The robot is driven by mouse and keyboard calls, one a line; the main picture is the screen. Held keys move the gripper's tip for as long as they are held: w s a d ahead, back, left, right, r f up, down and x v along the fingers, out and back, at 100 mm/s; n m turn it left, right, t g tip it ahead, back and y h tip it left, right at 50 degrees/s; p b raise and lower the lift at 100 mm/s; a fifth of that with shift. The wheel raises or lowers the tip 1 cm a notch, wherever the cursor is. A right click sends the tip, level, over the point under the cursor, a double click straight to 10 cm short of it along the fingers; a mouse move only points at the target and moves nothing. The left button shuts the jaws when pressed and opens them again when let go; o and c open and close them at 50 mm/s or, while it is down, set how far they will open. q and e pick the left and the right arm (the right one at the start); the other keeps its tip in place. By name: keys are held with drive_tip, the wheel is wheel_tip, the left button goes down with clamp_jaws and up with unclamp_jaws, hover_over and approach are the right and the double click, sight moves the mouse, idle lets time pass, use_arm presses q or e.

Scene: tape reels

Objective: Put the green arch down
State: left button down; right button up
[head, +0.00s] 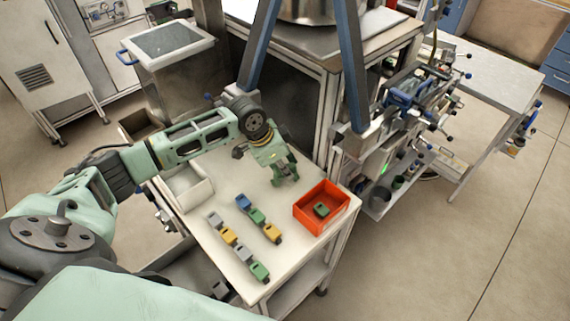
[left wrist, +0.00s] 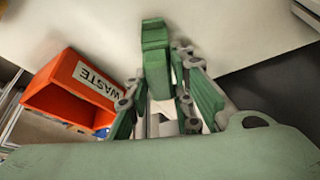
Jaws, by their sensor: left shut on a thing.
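My left gripper (head: 285,174) is over the far part of the white table, left of the orange bin. In the left wrist view, the left gripper (left wrist: 168,76) is shut on a green block, which I take to be the green arch (left wrist: 155,58). The block sticks out beyond the fingers, over a plain pale surface. In the head view the block cannot be told apart from the green fingers, and any gap to the table is unclear. My right gripper is not in view.
The orange bin (head: 336,222), marked WASTE in the left wrist view (left wrist: 52,102), holds a dark green block (head: 321,209). Two rows of blue, grey, yellow and green blocks (head: 243,253) lie nearer on the table (head: 296,253). A white tray (head: 193,196) is at left.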

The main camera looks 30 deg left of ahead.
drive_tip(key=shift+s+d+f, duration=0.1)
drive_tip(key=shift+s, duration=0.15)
use_arm(q)
drive_tip(key=c, duration=2)
unclamp_jaws()
drive_tip(key=shift+f, duration=0.1)
drive_tip(key=o, duration=0.5)
drive_tip(key=shift+c, duration=0.2)
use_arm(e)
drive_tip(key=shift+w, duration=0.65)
use_arm(q)
drive_tip(key=b+v, duration=0.2)
drive_tip(key=v, duration=1)
drive_tip(key=shift+b, duration=0.35)
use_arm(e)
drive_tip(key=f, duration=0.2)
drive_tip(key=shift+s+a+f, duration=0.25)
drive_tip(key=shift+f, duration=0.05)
